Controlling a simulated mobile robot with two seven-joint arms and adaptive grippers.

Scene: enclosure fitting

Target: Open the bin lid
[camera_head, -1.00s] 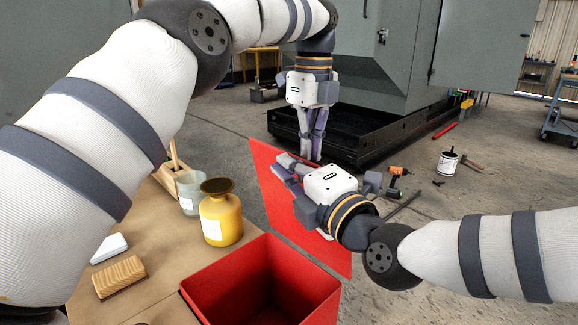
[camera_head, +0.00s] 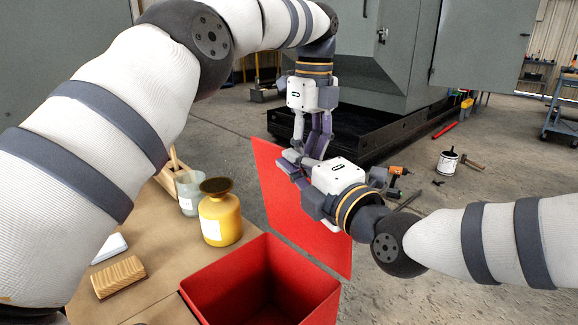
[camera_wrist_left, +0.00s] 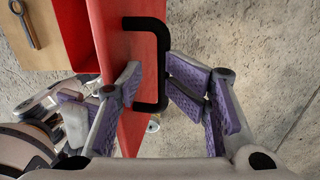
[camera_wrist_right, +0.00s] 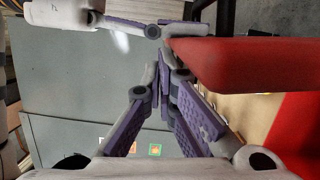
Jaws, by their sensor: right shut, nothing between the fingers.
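The red bin (camera_head: 215,284) stands open at the bottom of the head view. Its red lid (camera_head: 280,195) stands steeply raised along the bin's right side. My left gripper (camera_head: 310,140) is at the lid's upper edge. In the left wrist view, the lid's black handle (camera_wrist_left: 162,60) lies between the spread fingers of my left gripper (camera_wrist_left: 155,90), close to the right finger, with a gap to the left finger. My right gripper (camera_head: 286,163) is shut and empty in front of the lid. In the right wrist view, its joined fingertips (camera_wrist_right: 165,65) are beside the lid edge (camera_wrist_right: 240,65).
A yellow jar (camera_head: 221,217), a glass container (camera_head: 189,193), a wooden block (camera_head: 119,278) and a white piece (camera_head: 110,248) are on the bench (camera_head: 160,250) left of the bin. A grey cabinet (camera_head: 400,60) stands behind.

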